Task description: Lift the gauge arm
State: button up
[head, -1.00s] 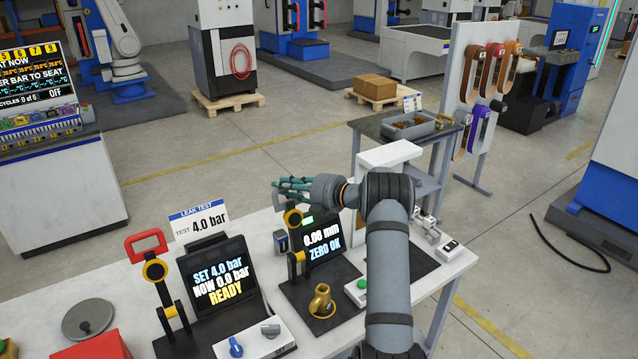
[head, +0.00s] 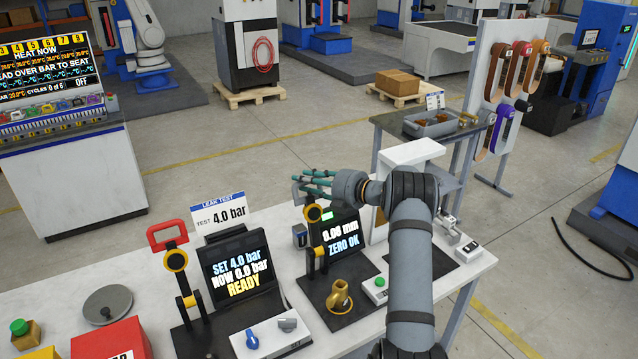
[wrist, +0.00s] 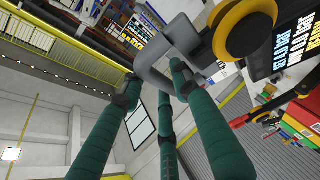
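The gauge arm has a yellow-ringed black round joint (head: 313,212) and a grey looped handle (head: 297,190) at its top. It stands raised beside the screen reading 0.00 mm ZERO OK (head: 341,236). My gripper (head: 312,180) is at this handle, with its green fingers stretched to the left. In the wrist view, the grey handle (wrist: 182,38) reaches in among the spread fingertips (wrist: 150,88), and the yellow-ringed joint (wrist: 245,28) is at upper right. The fingers look apart; firm contact with the handle does not show.
A brass part (head: 339,297) sits on the gauge's black base. To the left stands the leak tester (head: 236,268) with a red-handled lever (head: 167,236). A green button box (head: 377,288) is at right. The grey block and white top (head: 412,152) stand behind my arm.

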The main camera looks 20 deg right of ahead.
jog(key=v, duration=1.1)
jog(key=shift+s, duration=0.15)
